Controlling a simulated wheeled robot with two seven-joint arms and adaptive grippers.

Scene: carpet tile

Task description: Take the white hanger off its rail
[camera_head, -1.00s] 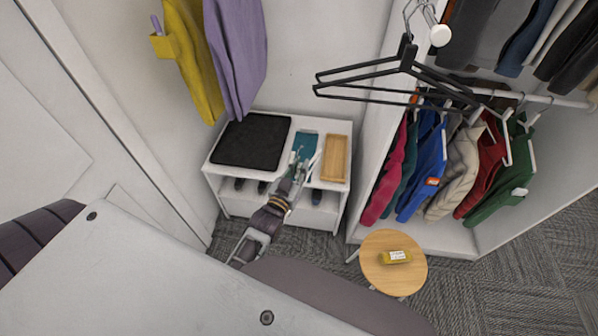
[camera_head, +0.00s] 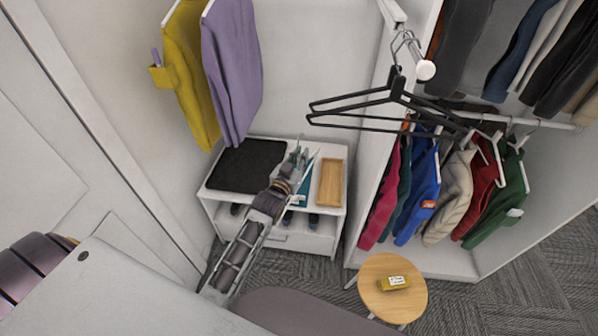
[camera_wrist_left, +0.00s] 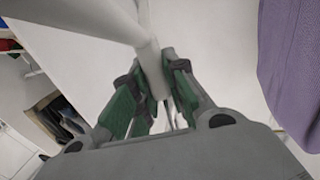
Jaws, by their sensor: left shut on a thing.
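My left gripper (camera_head: 300,157) is above the low white cabinet in the head view. In the left wrist view its green-padded fingers (camera_wrist_left: 152,100) are shut on a white bar, which looks like part of the white hanger (camera_wrist_left: 146,45). The bar runs up out of the top of that view. In the head view only thin pale edges show at the gripper, so the hanger's full shape is hidden. A short rail (camera_head: 425,70) with a round white end sticks out at the top, with black hangers (camera_head: 398,88) on it. My right gripper is not in view.
Yellow (camera_head: 185,80) and purple (camera_head: 232,75) garments hang at the left. The cabinet holds a black mat (camera_head: 248,168) and a wooden tray (camera_head: 331,182). An open wardrobe with clothes (camera_head: 425,190) stands right. A round stool (camera_head: 375,302) bears a yellow item (camera_head: 396,283).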

